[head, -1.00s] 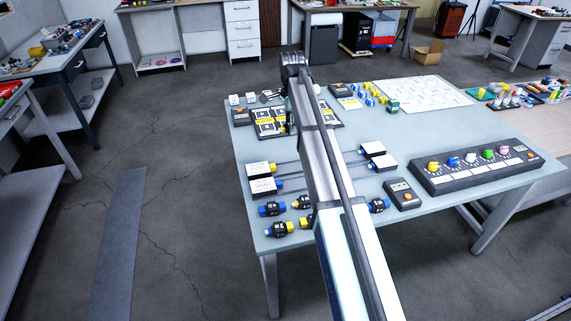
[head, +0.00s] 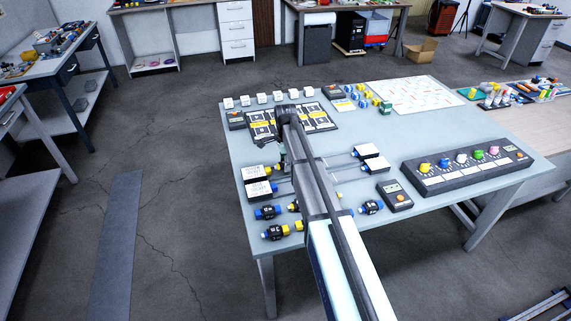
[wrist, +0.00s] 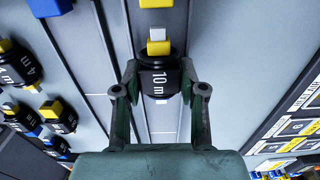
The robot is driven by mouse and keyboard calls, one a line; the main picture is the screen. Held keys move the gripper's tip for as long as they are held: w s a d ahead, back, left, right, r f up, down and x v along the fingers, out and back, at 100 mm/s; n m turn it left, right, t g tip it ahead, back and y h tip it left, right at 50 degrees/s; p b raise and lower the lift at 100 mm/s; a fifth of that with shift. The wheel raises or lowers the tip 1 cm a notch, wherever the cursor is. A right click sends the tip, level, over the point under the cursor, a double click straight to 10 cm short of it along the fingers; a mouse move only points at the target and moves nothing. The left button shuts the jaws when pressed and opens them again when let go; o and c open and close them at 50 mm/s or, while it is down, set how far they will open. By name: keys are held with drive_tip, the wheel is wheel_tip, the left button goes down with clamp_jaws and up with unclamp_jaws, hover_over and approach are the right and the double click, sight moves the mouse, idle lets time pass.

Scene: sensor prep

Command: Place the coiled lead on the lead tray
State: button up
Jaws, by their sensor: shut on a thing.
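In the wrist view my gripper (wrist: 161,92) is shut on a black coiled lead (wrist: 160,83) marked "10 m". A yellow plug with a white tip (wrist: 157,47) sticks out of its far side. In the head view my gripper (head: 283,156) shows beside the forearm, over the table between the dark mat and the white-topped boxes; the held lead is too small to make out there. I cannot tell for sure which surface is the lead tray.
Other coiled leads (head: 268,212) stand at the table's front left, near the white-topped boxes (head: 257,189). A dark mat with labelled cards (head: 262,130) lies behind. A black meter (head: 394,196) and a knob panel (head: 467,172) are at the right. The middle right tabletop (head: 400,135) is clear.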

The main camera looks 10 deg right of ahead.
drive_tip(key=shift+f, duration=0.6)
drive_tip(key=o, duration=1.2)
drive_tip(key=shift+f, duration=0.15)
wheel_tip(320, 180, up, 12)
drive_tip(key=b, duration=0.2)
drive_tip(key=shift+r+b, duration=0.2)
drive_tip(key=shift+b, duration=0.2)
